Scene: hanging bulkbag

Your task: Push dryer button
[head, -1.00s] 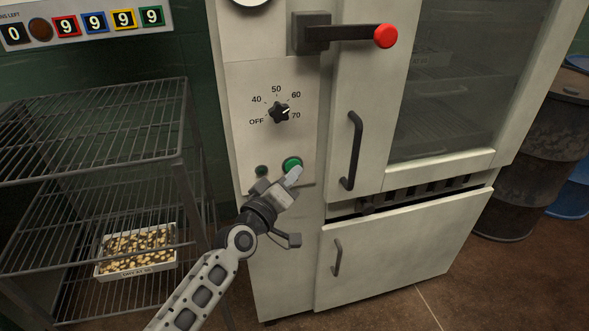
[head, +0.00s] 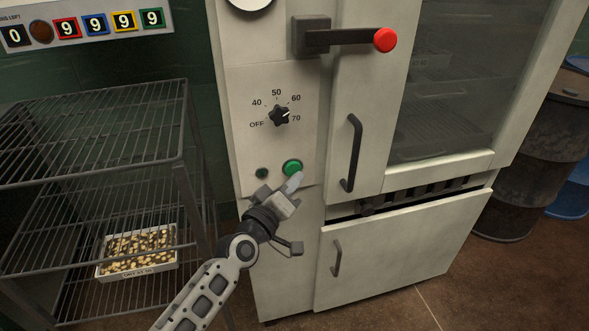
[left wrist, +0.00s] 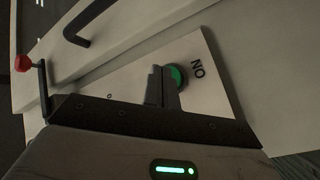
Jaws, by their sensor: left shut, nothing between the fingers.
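The dryer (head: 270,220) is a pale cabinet with a control panel on its left side. Its round green button (head: 292,167) sits low on the panel, beside a small dark green round piece (head: 262,173). My left gripper (head: 296,180) is shut and empty, its fingertips just below the green button in the head view. In the left wrist view the fingers (left wrist: 168,88) point at the green button (left wrist: 178,75) and hide part of it. "ON" is lettered beside it. I cannot tell contact for certain; a small gap seems to show. My right gripper is not in view.
Above the button is a dark dial (head: 279,115) pointing near 70. A red-knobbed lever (head: 385,40) and a door handle (head: 352,153) stick out to the right. A wire rack (head: 95,170) with a filled tray (head: 138,270) stands left. A drum (head: 515,190) stands far right.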

